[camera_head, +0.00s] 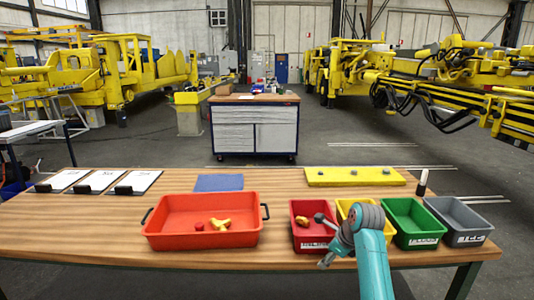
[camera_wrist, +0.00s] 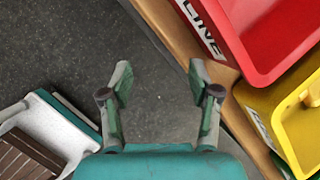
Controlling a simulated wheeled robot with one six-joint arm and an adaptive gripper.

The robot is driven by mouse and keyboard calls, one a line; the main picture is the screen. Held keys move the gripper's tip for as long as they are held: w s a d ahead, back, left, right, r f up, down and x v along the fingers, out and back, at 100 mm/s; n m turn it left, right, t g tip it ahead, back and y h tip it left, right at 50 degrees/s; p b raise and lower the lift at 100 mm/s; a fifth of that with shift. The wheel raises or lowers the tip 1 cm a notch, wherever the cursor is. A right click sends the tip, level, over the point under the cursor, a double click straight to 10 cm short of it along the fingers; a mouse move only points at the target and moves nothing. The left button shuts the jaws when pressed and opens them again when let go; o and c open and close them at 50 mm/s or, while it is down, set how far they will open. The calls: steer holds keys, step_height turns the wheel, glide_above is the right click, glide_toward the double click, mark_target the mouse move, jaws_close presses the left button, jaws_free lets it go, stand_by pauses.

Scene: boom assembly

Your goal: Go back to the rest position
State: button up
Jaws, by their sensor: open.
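My gripper (camera_wrist: 160,73) is open and empty in the wrist view, its two fingers spread over the grey floor just off the table's edge. In the head view, my teal arm reaches up from the lower right, with its grey wrist in front of the yellow bin (camera_head: 345,206). The arm hides much of that bin. The red bin (camera_head: 314,241) stands just left of the wrist and holds a yellow part (camera_head: 302,221). In the wrist view, the red bin (camera_wrist: 262,62) and the yellow bin (camera_wrist: 285,118) lie right of my fingers, apart from them.
A green bin (camera_head: 411,226) and a grey bin (camera_head: 463,228) stand at right. A yellow board (camera_head: 350,177) lies behind.

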steer(key=s+f+n+t, duration=0.1)
steer(key=s+f+n, duration=0.3)
steer(key=f, duration=0.8)
steer(key=s+f+n+t+h, duration=0.1)
steer(key=s+f+n, duration=0.1)
steer(key=s+f, duration=0.45)
steer(key=s+f+n+t, duration=0.2)
steer(key=s+f, duration=0.2)
steer(key=s, duration=0.6)
steer(key=s+f+n+t+h, duration=0.1)
steer(key=s+f+n, duration=0.2)
steer(key=s+f, duration=0.35)
steer(key=s+r+n+t, duration=0.1)
steer(key=s+r+n, duration=0.2)
steer(key=s, duration=1)
steer(key=s+r+n+t+h, duration=0.1)
steer(key=s+r+n+t, duration=0.3)
steer(key=s+r+n, duration=0.7)
steer(key=s+r, duration=0.9)
steer(key=s, duration=0.4)
steer(key=shift+a+r, duration=0.2)
steer(key=shift+a, duration=0.1)
